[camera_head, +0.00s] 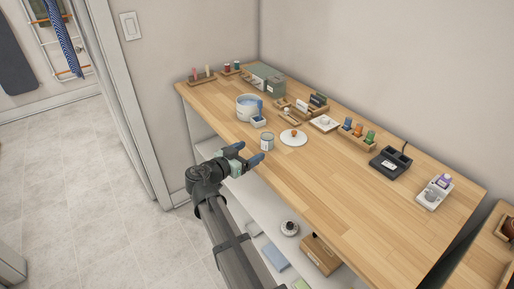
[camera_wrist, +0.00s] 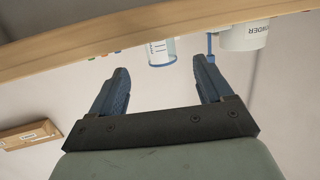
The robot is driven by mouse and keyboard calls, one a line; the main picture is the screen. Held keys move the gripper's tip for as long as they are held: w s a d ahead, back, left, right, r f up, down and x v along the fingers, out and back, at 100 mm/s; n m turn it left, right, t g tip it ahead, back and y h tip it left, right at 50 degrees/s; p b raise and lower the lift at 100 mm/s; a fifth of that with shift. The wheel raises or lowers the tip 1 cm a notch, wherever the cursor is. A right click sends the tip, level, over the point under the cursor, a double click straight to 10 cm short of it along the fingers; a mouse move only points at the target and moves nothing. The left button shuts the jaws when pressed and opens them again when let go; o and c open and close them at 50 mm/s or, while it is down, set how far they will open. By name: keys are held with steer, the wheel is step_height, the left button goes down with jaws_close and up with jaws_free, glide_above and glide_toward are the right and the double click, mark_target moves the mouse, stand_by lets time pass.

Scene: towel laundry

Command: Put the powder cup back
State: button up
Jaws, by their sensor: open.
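The powder cup, which I take to be the small clear measuring cup with markings (camera_head: 267,142), stands upright near the front edge of the wooden table (camera_head: 340,190). In the wrist view, which is upside down, the cup (camera_wrist: 161,50) shows a blue rim and lies beyond and between my fingertips. My gripper (camera_head: 248,153) is open and empty, just short of the cup and apart from it. Its two blue fingers (camera_wrist: 160,65) are spread wide. A white tub marked POWDER (camera_wrist: 244,36) stands behind the cup; in the head view the tub (camera_head: 246,108) has blue contents.
A small white-and-blue holder (camera_head: 259,121) stands before the tub. A white round lid (camera_head: 293,138) lies right of the cup. Wooden racks (camera_head: 357,136), a black device (camera_head: 390,163) and a white tray (camera_head: 432,196) line the back. The table's front right is clear.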

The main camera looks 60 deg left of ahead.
steer(key=shift+v, duration=1.05)
